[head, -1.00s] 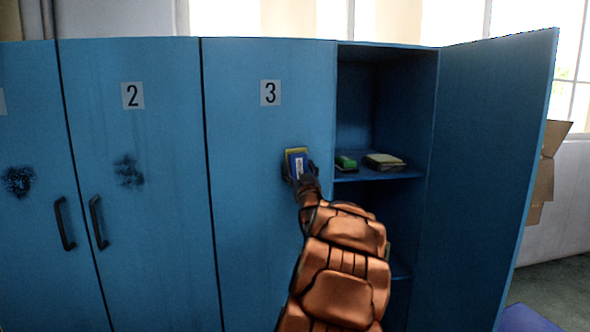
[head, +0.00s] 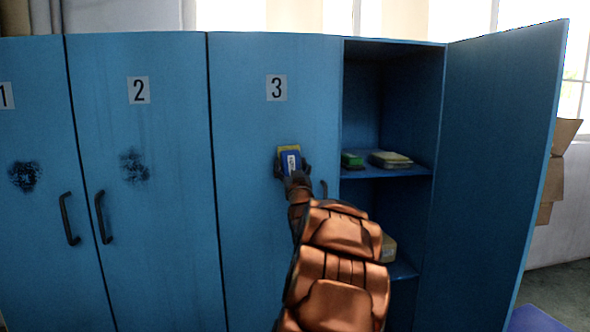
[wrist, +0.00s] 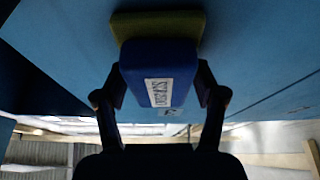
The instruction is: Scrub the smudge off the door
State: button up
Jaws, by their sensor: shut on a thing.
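My gripper (head: 292,174) is shut on a blue sponge (head: 290,160) with a white label and a yellow-green pad. It holds the sponge in front of locker door 3 (head: 245,200). In the wrist view the sponge (wrist: 160,75) sits between both fingers, its pad (wrist: 157,26) toward a blue surface; I cannot tell whether it touches. A dark smudge (head: 133,167) is on door 2 (head: 150,250). Another dark smudge (head: 24,176) is on door 1 (head: 30,260). Both smudges are left of my gripper.
Black handles (head: 69,218) stick out from the doors. On the right, an open locker door (head: 495,170) swings outward beside shelves (head: 385,171) that hold a green item (head: 352,160) and a pale yellow item (head: 390,159). A cardboard box (head: 553,175) is behind the open door.

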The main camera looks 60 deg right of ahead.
aim_at(266, 160)
jog(key=shift+w+a+b, duration=0.4)
jog(key=shift+w+a, duration=0.3)
jog(key=shift+w, duration=0.25)
jog(key=shift+w+a+b, duration=0.45)
jog(key=shift+w+a, duration=0.3)
jog(key=shift+w, duration=0.2)
jog(key=shift+w+a+b, duration=0.4)
jog(key=shift+w+a, duration=0.3)
jog(key=shift+w, duration=0.25)
jog(key=shift+a, duration=0.1)
jog(key=shift+s+a+b, duration=0.45)
jog(key=shift+s+a, duration=0.15)
jog(key=shift+a, duration=0.05)
jog(key=s+a, duration=0.1)
jog(key=s+a+b, duration=0.1)
jog(key=a, duration=0.1)
jog(key=shift+s+a, duration=0.1)
jog(key=shift+s, duration=0.2)
jog(key=shift+a, duration=0.1)
jog(key=shift+s+a+b, duration=0.85)
jog(key=shift+s+a, duration=0.05)
jog(key=shift+a, duration=0.2)
